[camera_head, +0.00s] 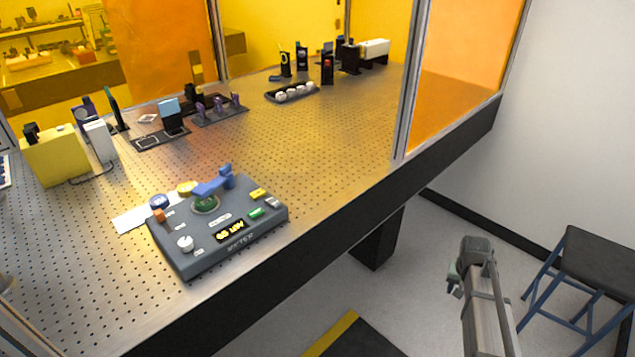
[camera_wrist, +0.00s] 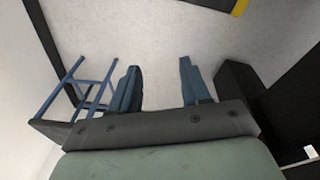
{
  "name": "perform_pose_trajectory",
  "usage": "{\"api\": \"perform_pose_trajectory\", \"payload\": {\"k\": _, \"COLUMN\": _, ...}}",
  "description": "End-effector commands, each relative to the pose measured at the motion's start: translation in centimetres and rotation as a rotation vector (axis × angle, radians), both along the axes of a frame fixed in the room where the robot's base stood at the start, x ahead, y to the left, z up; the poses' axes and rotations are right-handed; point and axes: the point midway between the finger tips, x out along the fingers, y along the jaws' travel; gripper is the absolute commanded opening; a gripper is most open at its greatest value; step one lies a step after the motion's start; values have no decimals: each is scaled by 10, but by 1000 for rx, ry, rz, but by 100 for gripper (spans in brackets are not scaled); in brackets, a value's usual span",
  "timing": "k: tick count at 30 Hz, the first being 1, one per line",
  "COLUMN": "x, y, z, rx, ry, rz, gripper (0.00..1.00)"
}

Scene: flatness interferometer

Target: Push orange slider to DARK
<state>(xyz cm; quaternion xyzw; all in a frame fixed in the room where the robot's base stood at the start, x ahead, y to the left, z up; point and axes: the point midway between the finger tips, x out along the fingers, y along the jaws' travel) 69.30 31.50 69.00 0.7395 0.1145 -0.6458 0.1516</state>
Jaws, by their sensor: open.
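The dark meter box (camera_head: 205,250) lies on the perforated table near its front edge, in the head view. A small orange slider knob (camera_head: 159,215) is on its upper left part. A white knob (camera_head: 185,243), a lit yellow display (camera_head: 230,231) and a blue lever (camera_head: 213,186) are also on the box. I cannot read which slider position is marked DARK. My gripper (camera_head: 457,280) is off the table at the lower right, well apart from the box. In the wrist view my gripper (camera_wrist: 158,88) has its two fingers spread with only floor between them.
The perforated table (camera_head: 310,150) is clear right of the box. Optical mounts (camera_head: 215,110) stand farther back. A yellow block (camera_head: 55,155) stands at left. A framed orange panel (camera_head: 455,60) rises at the right edge. A stool (camera_head: 590,265) stands on the floor at right.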

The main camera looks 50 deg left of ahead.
Motion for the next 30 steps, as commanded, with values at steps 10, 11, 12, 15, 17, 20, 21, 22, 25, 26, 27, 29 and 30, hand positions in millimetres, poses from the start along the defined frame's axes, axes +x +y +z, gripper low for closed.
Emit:
{"api": "perform_pose_trajectory", "payload": {"k": 10, "x": 37, "y": 124, "z": 138, "rx": 77, "ry": -159, "rz": 92, "gripper": 47}}
{"api": "perform_pose_trajectory", "payload": {"k": 11, "x": 38, "y": 134, "z": 151, "rx": 85, "ry": -172, "rz": 99, "gripper": 47}}
{"api": "perform_pose_trajectory", "payload": {"k": 12, "x": 39, "y": 148, "z": 167, "rx": 95, "ry": -189, "rz": 109, "gripper": 47}}
{"api": "perform_pose_trajectory", "payload": {"k": 15, "x": 37, "y": 183, "z": 212, "rx": 121, "ry": -229, "rz": 137, "gripper": 47}}
{"api": "perform_pose_trajectory", "payload": {"k": 17, "x": 32, "y": 205, "z": 239, "rx": 138, "ry": -251, "rz": 159, "gripper": 47}}
{"api": "perform_pose_trajectory", "payload": {"k": 20, "x": 15, "y": 245, "z": 284, "rx": 168, "ry": -282, "rz": 203, "gripper": 47}}
{"api": "perform_pose_trajectory", "payload": {"k": 21, "x": 4, "y": 264, "z": 302, "rx": 181, "ry": -293, "rz": 227, "gripper": 47}}
{"api": "perform_pose_trajectory", "payload": {"k": 22, "x": -6, "y": 278, "z": 315, "rx": 190, "ry": -298, "rz": 248, "gripper": 47}}
{"api": "perform_pose_trajectory", "payload": {"k": 25, "x": -45, "y": 318, "z": 343, "rx": 212, "ry": -299, "rz": 320, "gripper": 47}}
{"api": "perform_pose_trajectory", "payload": {"k": 26, "x": -58, "y": 329, "z": 349, "rx": 216, "ry": -296, "rz": 343, "gripper": 47}}
{"api": "perform_pose_trajectory", "payload": {"k": 27, "x": -75, "y": 343, "z": 356, "rx": 223, "ry": -292, "rz": 374, "gripper": 47}}
{"api": "perform_pose_trajectory", "payload": {"k": 29, "x": -103, "y": 362, "z": 365, "rx": 229, "ry": -283, "rz": 420, "gripper": 47}}
{"api": "perform_pose_trajectory", "payload": {"k": 30, "x": -122, "y": 375, "z": 369, "rx": 233, "ry": -276, "rz": 453, "gripper": 47}}
